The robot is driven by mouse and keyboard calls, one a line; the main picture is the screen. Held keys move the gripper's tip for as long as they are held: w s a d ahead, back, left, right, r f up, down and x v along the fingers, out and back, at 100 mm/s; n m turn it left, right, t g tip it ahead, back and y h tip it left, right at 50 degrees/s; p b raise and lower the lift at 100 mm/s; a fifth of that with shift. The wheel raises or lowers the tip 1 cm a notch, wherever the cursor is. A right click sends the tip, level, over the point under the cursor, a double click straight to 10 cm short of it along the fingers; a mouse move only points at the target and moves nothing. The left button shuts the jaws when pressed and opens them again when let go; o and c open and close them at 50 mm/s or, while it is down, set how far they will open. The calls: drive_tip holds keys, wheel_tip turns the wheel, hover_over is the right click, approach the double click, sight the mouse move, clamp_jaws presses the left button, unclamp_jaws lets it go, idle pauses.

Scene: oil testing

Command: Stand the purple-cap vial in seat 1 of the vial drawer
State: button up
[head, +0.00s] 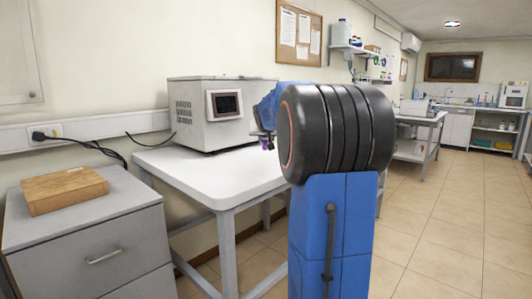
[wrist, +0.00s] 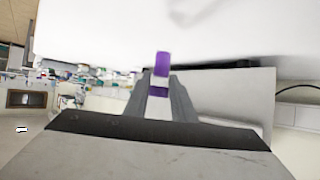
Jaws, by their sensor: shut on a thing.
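The purple-cap vial (wrist: 162,64) is between the fingertips of my gripper (wrist: 158,95) in the wrist view. Its purple cap sticks out past the fingers, and a second purple band shows between them. In the head view a small purple spot (head: 267,145) shows below my blue wrist, above the white table and beside the grey machine; most of my gripper is hidden behind my arm there.
A grey boxy machine (head: 190,107) with a dark screen stands on the white table (head: 195,173). A grey drawer cabinet (head: 95,225) with a wooden box (head: 64,190) on top stands at the left. The front part of the table is clear. Open tiled floor (head: 455,215) lies to the right.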

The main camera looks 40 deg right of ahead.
sight(265, 150)
drive_tip(key=shift+f, duration=2.5)
drive_tip(key=shift+f, duration=0.15)
drive_tip(key=o, duration=1.1)
drive_tip(key=shift+c, duration=0.2)
